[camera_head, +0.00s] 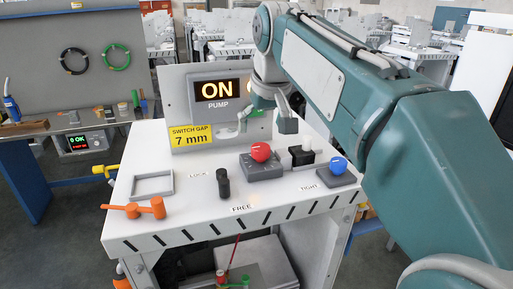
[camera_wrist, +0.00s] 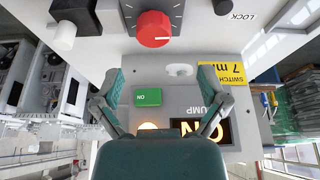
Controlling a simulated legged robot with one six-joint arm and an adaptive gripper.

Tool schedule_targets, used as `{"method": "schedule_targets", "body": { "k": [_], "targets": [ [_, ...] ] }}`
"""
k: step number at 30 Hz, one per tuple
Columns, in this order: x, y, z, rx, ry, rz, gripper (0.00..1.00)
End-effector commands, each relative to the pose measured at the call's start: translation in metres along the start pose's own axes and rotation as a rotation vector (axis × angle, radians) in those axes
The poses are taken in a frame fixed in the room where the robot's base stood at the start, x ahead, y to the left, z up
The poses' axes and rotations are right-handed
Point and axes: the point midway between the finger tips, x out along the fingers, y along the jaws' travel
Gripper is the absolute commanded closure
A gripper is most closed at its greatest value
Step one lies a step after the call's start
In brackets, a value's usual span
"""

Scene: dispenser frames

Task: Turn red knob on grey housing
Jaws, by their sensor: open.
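The red knob (camera_head: 261,152) sits on its grey housing (camera_head: 264,170) on the white bench top. In the wrist view, which is upside down, the red knob (camera_wrist: 152,29) shows at the top with a white mark pointing right. The grey housing (camera_wrist: 128,13) there carries dial marks. My gripper (camera_head: 266,118) is above and behind the knob, near the upright panel, and touches nothing that I can see. In the wrist view my gripper (camera_wrist: 167,85) has its two fingers spread apart and empty, with the knob beyond their tips.
The upright panel (camera_head: 178,83) behind has a pump display (camera_head: 219,90) reading ON and a green button (camera_wrist: 148,97). A black knob (camera_head: 224,184), a white knob (camera_head: 307,144) and a blue knob (camera_head: 338,164) stand nearby. An orange tool (camera_head: 133,209) and an empty frame (camera_head: 152,194) lie at left.

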Motion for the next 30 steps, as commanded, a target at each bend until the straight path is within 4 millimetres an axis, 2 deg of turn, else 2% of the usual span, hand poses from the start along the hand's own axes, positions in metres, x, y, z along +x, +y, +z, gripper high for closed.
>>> {"method": "schedule_targets", "body": {
  "k": [6, 12, 16, 23, 24, 29, 30],
  "targets": [
    [0.042, 0.002, 0.001, 0.001, -0.003, -0.001, 0.07],
    [0.070, -0.001, 0.000, 0.000, -0.002, 0.000, 0.07],
    [0.077, -0.001, 0.000, 0.000, 0.000, 0.000, 0.07],
    [0.078, 0.001, 0.000, 0.000, 0.001, 0.000, 0.07],
    [0.077, 0.001, 0.000, 0.000, 0.001, 0.000, 0.12],
    [0.077, 0.001, 0.000, 0.000, 0.001, 0.000, 0.83],
    [0.077, 0.001, 0.000, 0.000, 0.001, 0.000, 0.90]
  ]
}}
